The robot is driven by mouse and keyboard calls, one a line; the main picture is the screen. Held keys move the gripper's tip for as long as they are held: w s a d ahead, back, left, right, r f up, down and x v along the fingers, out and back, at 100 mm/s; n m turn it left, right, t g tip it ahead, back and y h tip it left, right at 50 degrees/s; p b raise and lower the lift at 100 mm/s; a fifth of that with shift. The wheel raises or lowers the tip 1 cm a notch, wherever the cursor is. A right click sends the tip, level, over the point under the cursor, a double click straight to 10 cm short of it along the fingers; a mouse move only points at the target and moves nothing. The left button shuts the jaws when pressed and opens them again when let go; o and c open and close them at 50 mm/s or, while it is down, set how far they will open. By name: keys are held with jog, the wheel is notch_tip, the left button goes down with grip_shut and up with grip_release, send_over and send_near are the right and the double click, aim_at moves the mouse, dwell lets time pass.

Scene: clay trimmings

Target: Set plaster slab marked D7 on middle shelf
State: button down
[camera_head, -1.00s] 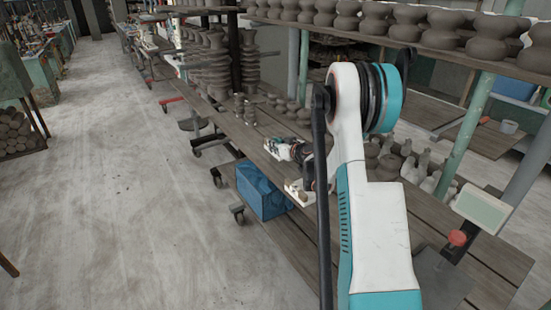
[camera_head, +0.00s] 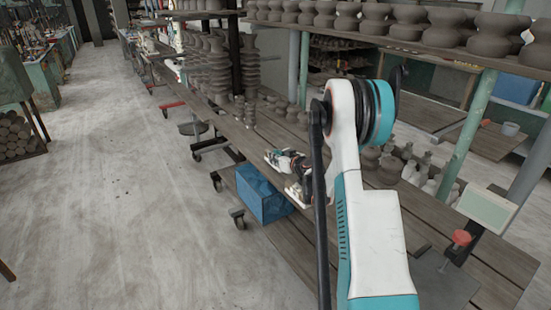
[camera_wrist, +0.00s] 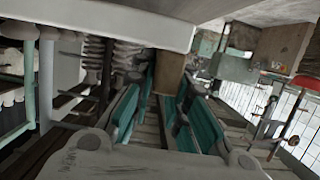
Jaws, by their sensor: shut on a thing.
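My gripper (camera_wrist: 166,84) shows in the wrist view with its teal-lined fingers closed on a brownish, shaded block (camera_wrist: 170,72), taken here as the plaster slab. No D7 mark can be read on it. In the head view my gripper (camera_head: 285,174) is at the near-left edge of the long wooden rack, partly behind my arm, and the slab cannot be made out. The rack's middle shelf (camera_head: 262,125) is a plank level below the upper shelf (camera_head: 400,45), with pots standing along it.
Stacked dark pots (camera_head: 208,65) stand farther along the rack. Pale bottles (camera_head: 420,170) stand right of my arm. A green post (camera_head: 466,135) rises at the right. The floor (camera_head: 120,190) at left is open.

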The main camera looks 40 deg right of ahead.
jog(key=shift+s+a+f, duration=0.1)
jog(key=shift+f, duration=0.2)
jog(key=c, duration=1.6)
grip_release()
jog(key=shift+f, duration=0.1)
jog(key=shift+o, duration=0.2)
jog(key=shift+r+p, duration=0.45)
jog(key=shift+r, duration=0.05)
jog(key=p+v, duration=0.3)
jog(key=v, duration=0.9)
jog(key=shift+r, duration=0.15)
